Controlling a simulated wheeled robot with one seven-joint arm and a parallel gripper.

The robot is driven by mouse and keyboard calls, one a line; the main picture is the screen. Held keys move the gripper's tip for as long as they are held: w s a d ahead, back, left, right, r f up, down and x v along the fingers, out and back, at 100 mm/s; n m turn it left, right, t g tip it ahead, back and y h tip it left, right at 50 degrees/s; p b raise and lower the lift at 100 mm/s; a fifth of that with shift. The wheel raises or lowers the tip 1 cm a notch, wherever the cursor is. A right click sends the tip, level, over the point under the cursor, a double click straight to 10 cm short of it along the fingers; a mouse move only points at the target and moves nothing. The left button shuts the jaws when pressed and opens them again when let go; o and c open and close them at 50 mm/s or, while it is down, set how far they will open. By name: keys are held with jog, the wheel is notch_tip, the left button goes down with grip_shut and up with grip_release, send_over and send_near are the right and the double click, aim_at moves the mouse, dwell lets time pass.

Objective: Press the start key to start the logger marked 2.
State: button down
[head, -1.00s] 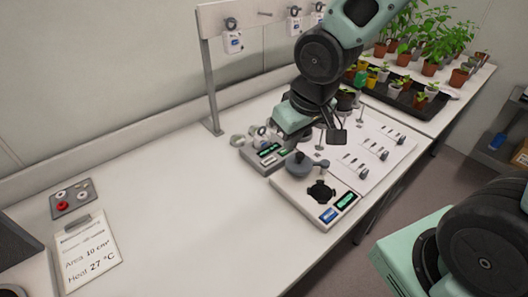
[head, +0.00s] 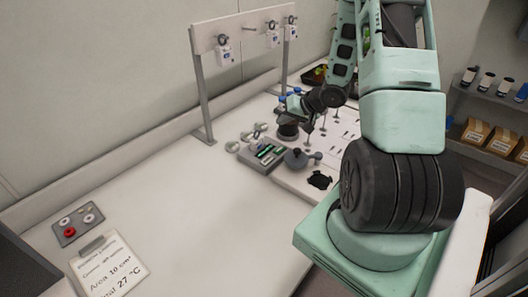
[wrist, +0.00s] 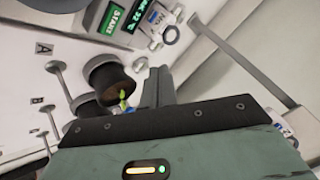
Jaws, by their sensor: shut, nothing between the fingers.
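A grey box (head: 263,153) with green-lit panels sits on the bench, left of the white instrument. In the wrist view a green START label (wrist: 112,18) and a dark display (wrist: 149,20) reading about 22 °C show at the top edge. A small white logger (wrist: 150,42) with a ring lies beside them. White tags or loggers hang on the rack (head: 223,53); I cannot read a 2 on any. My gripper (wrist: 158,75) is shut and empty, near dark pots and apart from the START label. In the head view my gripper (head: 297,104) is beyond the grey box, partly hidden.
A dark pot (wrist: 110,75) with a seedling is close to my fingers. Thin posts (wrist: 70,80) stand on the white board. A grey lidded item (head: 297,158) sits right of the box. A clipboard (head: 108,268) and a button panel (head: 78,224) lie front left; the bench between is clear.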

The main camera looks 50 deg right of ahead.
jog(key=shift+f, duration=0.1)
dwell(0.3)
jog(key=shift+f, duration=0.1)
jog(key=b, duration=0.9)
send_over(280, 150)
jog(key=f, duration=0.7)
jog(key=shift+s+d, duration=0.2)
jog(key=shift+s, duration=0.2)
jog(key=shift+f, duration=0.8)
jog(key=shift+f, duration=0.1)
jog(key=shift+f, duration=0.3)
jog(key=shift+f, duration=0.35)
dwell(0.7)
dwell(0.3)
jog(key=shift+r+p, duration=0.8)
jog(key=shift+p, duration=0.15)
